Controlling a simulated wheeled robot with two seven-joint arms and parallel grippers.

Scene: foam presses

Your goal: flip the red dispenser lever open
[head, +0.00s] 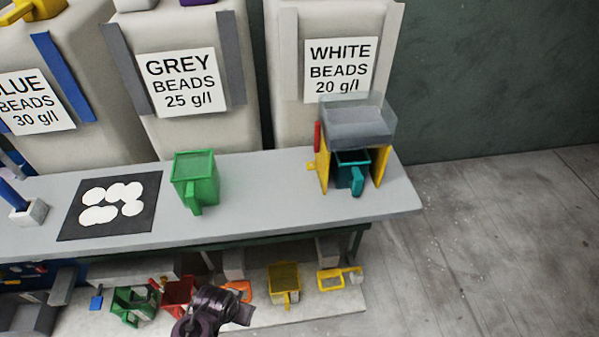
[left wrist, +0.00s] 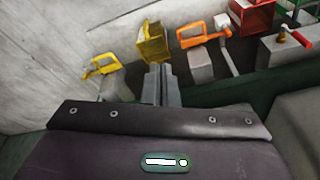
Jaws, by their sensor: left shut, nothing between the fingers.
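The red dispenser lever (head: 317,136) stands about upright on the left side of the dispenser, at the right end of the bench. The dispenser has a clear grey hopper (head: 357,122) on yellow side panels (head: 382,165). A teal jug (head: 351,171) stands between the panels, under the hopper. My left gripper (left wrist: 158,68) is shut and empty in the left wrist view. A dark arm part of mine (head: 210,312) shows at the bottom of the head view, well below and left of the lever, in front of the low shelf. My right gripper is not in view.
A green jug (head: 195,179) and a black mat (head: 110,206) with white discs are on the bench (head: 260,211). Large bead sacks stand behind. The low shelf holds a yellow jug (head: 284,284), a yellow clamp (head: 338,278) and red and green containers. Floor at right is clear.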

